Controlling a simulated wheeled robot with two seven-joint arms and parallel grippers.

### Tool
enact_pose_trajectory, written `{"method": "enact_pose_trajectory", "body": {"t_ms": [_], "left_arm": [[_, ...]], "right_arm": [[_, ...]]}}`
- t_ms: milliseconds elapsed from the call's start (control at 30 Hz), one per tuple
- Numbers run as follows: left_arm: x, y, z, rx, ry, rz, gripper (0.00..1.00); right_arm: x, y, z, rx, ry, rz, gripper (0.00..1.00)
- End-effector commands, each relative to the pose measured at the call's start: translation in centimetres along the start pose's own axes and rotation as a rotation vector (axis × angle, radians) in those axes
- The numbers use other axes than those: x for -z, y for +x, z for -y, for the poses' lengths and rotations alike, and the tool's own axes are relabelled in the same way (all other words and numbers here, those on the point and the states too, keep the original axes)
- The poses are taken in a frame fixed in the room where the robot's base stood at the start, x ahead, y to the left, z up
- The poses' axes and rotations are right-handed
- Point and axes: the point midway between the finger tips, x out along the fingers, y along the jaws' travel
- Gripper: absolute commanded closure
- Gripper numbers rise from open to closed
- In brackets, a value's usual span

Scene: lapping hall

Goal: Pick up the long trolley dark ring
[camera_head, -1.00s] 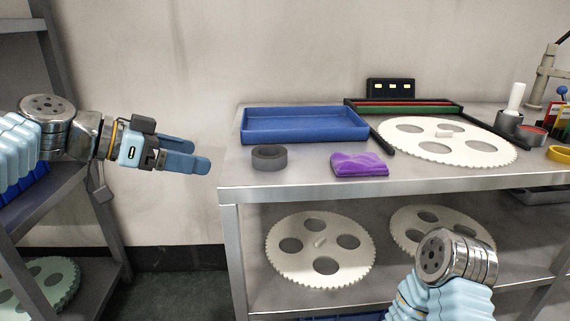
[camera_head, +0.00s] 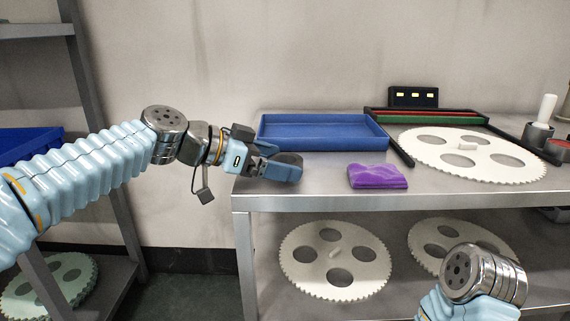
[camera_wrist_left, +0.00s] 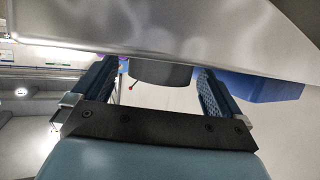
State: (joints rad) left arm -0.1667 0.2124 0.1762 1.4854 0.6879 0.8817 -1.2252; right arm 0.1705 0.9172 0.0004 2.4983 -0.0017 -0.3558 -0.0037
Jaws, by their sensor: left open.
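The dark ring (camera_head: 290,158) stands on the top shelf of the trolley (camera_head: 330,197), near its left end and in front of the blue tray. In the head view my left gripper (camera_head: 284,170) reaches it from the left and hides much of it. In the left wrist view the dark grey ring (camera_wrist_left: 160,74) lies between the two open fingers of the left gripper (camera_wrist_left: 158,84), with a narrow gap seeming to show on each side. My right gripper is out of view; only a part of my right arm shows at the bottom right.
The blue tray (camera_head: 320,133) lies just behind the ring. A purple cloth (camera_head: 377,176) lies to its right. Farther right are a large white gear disc (camera_head: 425,158) and a black-edged rack (camera_head: 440,116). More discs (camera_head: 335,290) lie on the lower shelf.

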Motion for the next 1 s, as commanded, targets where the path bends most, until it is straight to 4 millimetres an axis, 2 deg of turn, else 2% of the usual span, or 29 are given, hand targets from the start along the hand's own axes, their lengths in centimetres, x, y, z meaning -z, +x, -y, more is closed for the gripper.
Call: {"method": "enact_pose_trajectory", "body": {"t_ms": [267,733,1000], "left_arm": [[-0.06,0.6,0.02,0.001,-0.001,0.0,0.0],[0.0,0.54,0.02,0.001,0.0,0.0,0.69],[0.38,0.39,0.02,0.001,0.0,-0.001,0.69]], "right_arm": [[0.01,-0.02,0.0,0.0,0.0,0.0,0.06],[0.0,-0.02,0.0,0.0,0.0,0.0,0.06],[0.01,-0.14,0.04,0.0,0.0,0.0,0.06]]}}
